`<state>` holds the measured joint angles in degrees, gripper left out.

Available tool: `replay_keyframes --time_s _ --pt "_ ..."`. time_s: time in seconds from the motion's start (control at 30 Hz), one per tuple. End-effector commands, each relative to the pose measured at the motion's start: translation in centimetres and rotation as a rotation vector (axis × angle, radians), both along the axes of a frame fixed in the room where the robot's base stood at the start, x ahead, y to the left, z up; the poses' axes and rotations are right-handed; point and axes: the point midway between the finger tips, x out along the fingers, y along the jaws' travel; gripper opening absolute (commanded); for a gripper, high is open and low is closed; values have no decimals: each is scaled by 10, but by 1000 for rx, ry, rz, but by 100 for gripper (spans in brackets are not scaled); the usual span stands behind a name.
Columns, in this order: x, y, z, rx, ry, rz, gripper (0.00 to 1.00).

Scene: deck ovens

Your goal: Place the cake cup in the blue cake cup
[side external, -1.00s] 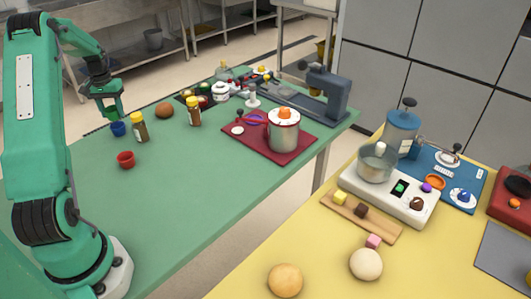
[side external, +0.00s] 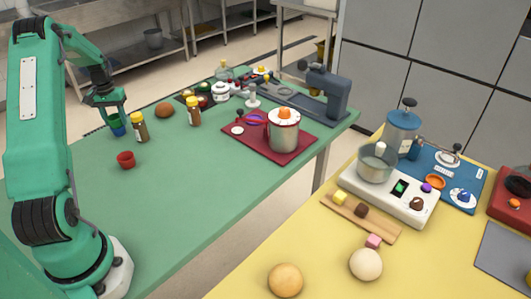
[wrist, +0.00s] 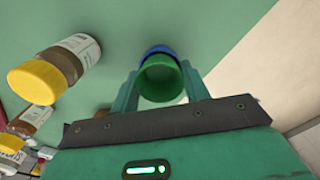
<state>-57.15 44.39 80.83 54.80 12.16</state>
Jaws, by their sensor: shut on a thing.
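My gripper (side external: 113,116) is lowered at the far left of the green table in the side view. In the wrist view it is shut on a green cake cup (wrist: 160,88), with one finger on each side and the open mouth facing the camera. The blue cake cup (side external: 119,131) is right below; its rim also shows in the wrist view (wrist: 157,49) behind the green cup. The green cup overlaps the blue one; how deep it sits inside is hidden. A red cup (side external: 126,160) stands apart, nearer the side camera.
Two yellow-capped jars (side external: 140,127) (side external: 194,112) stand close to the right of the cups. A brown ball (side external: 165,110) lies behind them. A red mat (side external: 246,148) with a pot (side external: 284,131) is farther right. The table's middle is clear.

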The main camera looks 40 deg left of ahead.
Motion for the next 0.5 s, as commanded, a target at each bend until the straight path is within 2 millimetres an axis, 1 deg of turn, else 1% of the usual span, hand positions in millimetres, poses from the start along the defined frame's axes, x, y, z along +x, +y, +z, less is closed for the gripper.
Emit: replay_keyframes --time_s 0.2,0.23,0.3,0.33,0.5 --pt "0 0 -2 0 0 0 24" --pt "0 0 -2 0 0 0 50" --pt "0 0 -2 0 0 0 63" --pt "0 0 -2 0 0 0 67" --pt "0 0 -2 0 0 0 67"
